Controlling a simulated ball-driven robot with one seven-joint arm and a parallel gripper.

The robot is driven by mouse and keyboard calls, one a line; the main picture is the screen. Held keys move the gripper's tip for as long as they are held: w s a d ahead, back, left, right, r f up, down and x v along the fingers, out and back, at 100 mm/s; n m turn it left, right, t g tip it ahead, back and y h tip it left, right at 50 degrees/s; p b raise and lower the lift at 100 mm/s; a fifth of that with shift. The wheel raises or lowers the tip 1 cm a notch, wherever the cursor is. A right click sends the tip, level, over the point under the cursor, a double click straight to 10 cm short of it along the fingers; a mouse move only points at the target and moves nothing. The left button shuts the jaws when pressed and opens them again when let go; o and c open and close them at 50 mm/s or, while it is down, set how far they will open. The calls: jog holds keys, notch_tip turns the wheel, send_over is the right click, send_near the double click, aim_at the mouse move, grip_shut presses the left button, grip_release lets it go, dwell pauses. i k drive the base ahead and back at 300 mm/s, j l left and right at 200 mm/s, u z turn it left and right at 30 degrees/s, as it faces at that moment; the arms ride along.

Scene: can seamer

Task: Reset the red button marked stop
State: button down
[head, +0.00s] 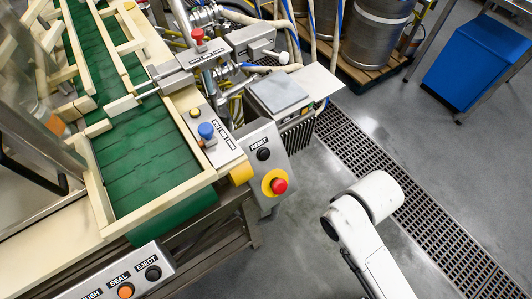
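A red mushroom button (279,186) on a round yellow base sits low on a slanted grey control panel (275,146) at the right end of the machine. I cannot read a "stop" mark on it. Above it on the same panel is a black button (263,154) labelled RESET. A white rounded arm link of mine stands to the right of and below the red button, with floor showing between them. My gripper is not in view, so I cannot tell its state.
The green conveyor (150,150) with cream rails fills the left. A second panel (120,280) at its front end has SEAL and EJECT buttons. A red knob (197,35) and a blue knob (206,131) stand on the machine. Open floor and a drain grate (400,185) lie right.

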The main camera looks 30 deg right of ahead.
aim_at(264, 154)
jog(key=k+z, duration=0.15)
jog(key=z, duration=0.2)
jog(key=k+l+z, duration=0.1)
jog(key=z, duration=0.25)
jog(key=k+l+z, duration=0.1)
jog(key=z, duration=0.25)
jog(key=k+l, duration=0.05)
jog(key=k, duration=0.05)
